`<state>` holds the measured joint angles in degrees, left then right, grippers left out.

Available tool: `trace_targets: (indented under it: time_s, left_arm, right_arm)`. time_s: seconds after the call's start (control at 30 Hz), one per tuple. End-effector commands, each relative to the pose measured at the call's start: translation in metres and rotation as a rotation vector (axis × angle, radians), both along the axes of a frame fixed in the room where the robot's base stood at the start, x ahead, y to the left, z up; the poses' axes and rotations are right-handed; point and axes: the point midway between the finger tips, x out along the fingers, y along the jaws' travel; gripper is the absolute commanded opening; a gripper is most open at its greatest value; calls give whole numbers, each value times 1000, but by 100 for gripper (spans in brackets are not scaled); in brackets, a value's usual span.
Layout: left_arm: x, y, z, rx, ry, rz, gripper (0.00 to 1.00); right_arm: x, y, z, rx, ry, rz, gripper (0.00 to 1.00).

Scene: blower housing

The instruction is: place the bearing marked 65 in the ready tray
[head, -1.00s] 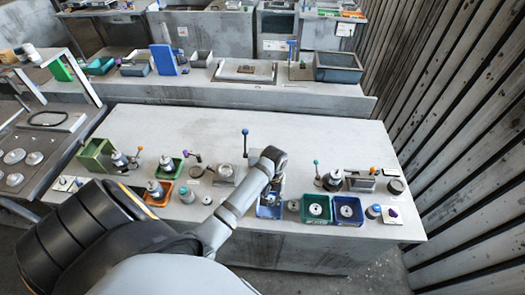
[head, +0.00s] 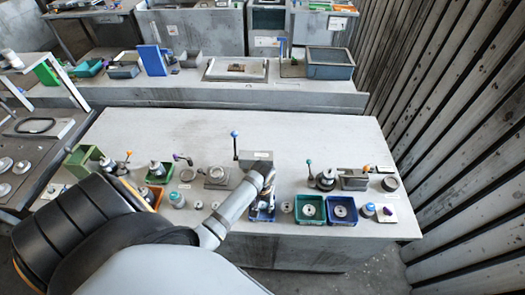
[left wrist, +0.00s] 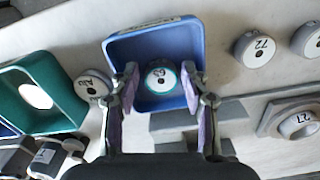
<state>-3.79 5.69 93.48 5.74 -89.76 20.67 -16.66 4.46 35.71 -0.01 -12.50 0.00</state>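In the left wrist view a bearing with a teal ring (left wrist: 160,76) lies in a light blue tray (left wrist: 118,47). Its number is upside down and looks like 65 or 63; I cannot tell for sure. My left gripper (left wrist: 160,82) is open, its two fingers apart on either side of this bearing, with gaps showing. In the head view the left gripper (head: 265,200) is over the blue tray (head: 262,215) at the table's front edge and hides most of its inside. The tray's label is not readable. My right gripper is not in view.
A green tray (head: 323,209) and a dark blue tray (head: 355,210), each with a round part, stand to the right. A bearing marked 72 (left wrist: 255,48) and another bearing (left wrist: 92,85) stand beside the light blue tray. A grey block (head: 256,156) with a lever is behind it.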

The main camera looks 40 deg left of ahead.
Motion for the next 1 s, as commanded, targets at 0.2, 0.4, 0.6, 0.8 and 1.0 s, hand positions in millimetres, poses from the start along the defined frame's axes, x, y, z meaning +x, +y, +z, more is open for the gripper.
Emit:
trace_targets:
  time_s: [0.2, 0.4, 0.6, 0.8, 1.0]
  left_arm:
    - [1, 0, 4, 1, -2, 0, 46]
    - [2, 0, 40, 1, -7, -1, 46]
    - [2, 0, 89, 1, -7, -1, 46]
    - [1, 0, 116, 0, -3, 0, 46]
    - [0, 0, 122, 0, -1, 0, 46]
  right_arm:
    - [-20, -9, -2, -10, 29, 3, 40]
    - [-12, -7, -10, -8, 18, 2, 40]
    - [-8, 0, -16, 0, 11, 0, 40]
    - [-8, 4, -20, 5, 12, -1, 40]
    - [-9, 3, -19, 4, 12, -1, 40]
